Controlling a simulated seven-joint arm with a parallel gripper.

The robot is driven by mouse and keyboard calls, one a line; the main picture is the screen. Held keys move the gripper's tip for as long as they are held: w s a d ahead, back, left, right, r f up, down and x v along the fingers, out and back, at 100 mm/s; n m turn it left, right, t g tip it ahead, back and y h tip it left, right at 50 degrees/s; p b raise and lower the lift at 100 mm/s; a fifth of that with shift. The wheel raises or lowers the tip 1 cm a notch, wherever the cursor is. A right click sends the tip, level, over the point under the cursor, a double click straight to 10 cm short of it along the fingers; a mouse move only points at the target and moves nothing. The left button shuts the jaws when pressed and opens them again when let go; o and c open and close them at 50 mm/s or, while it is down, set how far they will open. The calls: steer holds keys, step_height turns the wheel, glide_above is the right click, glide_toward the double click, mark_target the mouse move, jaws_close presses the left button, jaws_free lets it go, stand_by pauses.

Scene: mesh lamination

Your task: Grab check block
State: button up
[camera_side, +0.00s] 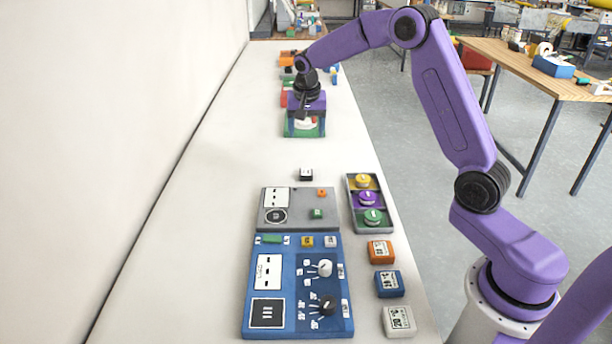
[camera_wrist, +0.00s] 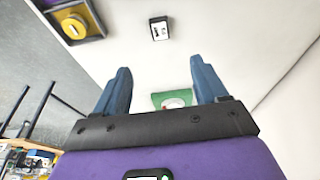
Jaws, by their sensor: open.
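A small black block with a white marked top (camera_side: 306,174), which seems to be the check block, lies alone on the white table just beyond the grey panel. It also shows at the top middle of the wrist view (camera_wrist: 159,28). Its mark is too small to read. My gripper (camera_wrist: 160,66) is open, with two blue fingers apart and nothing between their tips. In the side view my gripper (camera_side: 305,104) is farther back on the table, over a green base, well apart from the block. Its fingers are hard to make out there.
The green base (camera_side: 304,131) with a round white part lies by my gripper. Near the block are a grey panel (camera_side: 268,224), a blue control panel (camera_side: 258,328) and a tray of coloured discs (camera_side: 351,190). A wall runs along the left. Table around the block is clear.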

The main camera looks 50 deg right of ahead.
mark_target(306, 172)
steer(key=x, duration=1.7)
steer(key=shift+w+d+f, duration=0.1)
steer(key=shift+d+f, duration=0.15)
steer(key=c, duration=1.2)
steer(key=shift+r, duration=0.1)
